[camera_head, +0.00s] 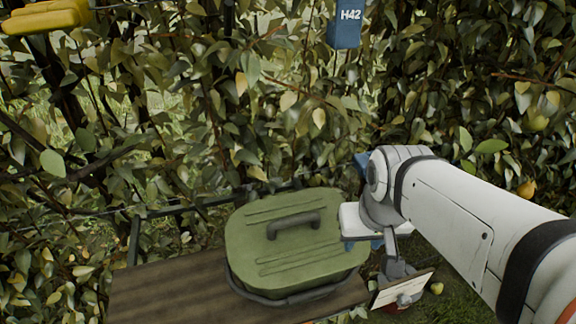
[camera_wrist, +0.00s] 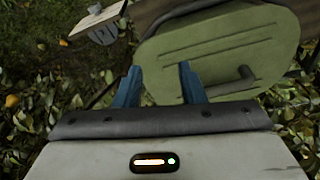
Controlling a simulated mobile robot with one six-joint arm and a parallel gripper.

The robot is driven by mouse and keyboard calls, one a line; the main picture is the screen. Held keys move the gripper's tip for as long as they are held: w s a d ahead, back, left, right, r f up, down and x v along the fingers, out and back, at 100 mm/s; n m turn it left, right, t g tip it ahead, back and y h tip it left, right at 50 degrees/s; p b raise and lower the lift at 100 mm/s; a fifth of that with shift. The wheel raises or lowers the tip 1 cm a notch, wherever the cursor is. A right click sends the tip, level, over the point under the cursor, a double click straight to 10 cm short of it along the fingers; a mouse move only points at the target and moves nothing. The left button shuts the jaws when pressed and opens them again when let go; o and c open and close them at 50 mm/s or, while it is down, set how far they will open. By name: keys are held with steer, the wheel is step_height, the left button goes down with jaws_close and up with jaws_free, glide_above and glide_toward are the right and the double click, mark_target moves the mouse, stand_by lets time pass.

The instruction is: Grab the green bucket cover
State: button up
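The green bucket cover (camera_head: 290,262) sits flat on the bucket (camera_head: 240,284), with a dark grey handle (camera_head: 293,222) across its top. The cover (camera_wrist: 215,38) also fills the upper right of the wrist view, where its handle (camera_wrist: 232,86) lies just right of the right finger. My gripper (camera_wrist: 159,68) is open, its two blue fingers apart with nothing between them. In the head view, my gripper is to the right of the cover, and its fingertips are partly hidden. I cannot tell whether a finger touches the cover.
The bucket stands on a brown wooden bench (camera_head: 165,292). A pale sign board (camera_head: 402,289) is right of the bucket, below my arm. Dense leafy branches rise behind, with a blue H42 tag (camera_head: 345,32) and a yellow object (camera_head: 45,17). A pear (camera_head: 437,288) lies on the grass.

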steer(key=shift+o, duration=0.4)
steer(key=shift+d, duration=0.15)
steer(key=shift+o, duration=0.6)
steer(key=shift+w+r, duration=0.1)
steer(key=m+g+y+p, duration=0.4)
steer(key=m+p, duration=0.1)
steer(key=m, duration=1)
glide_toward(297, 217)
steer(key=x, duration=0.2)
steer(key=shift+s+f, duration=0.3)
steer(key=shift+f, duration=0.1)
steer(key=shift+w+a+f, duration=0.1)
steer(key=shift+a+f, duration=0.1)
steer(key=shift+f, duration=0.1)
steer(key=x, duration=0.7)
steer(key=shift+w+f+p, duration=0.1)
steer(key=shift+f+p, duration=0.05)
steer(key=shift+p, duration=0.25)
jaws_close()
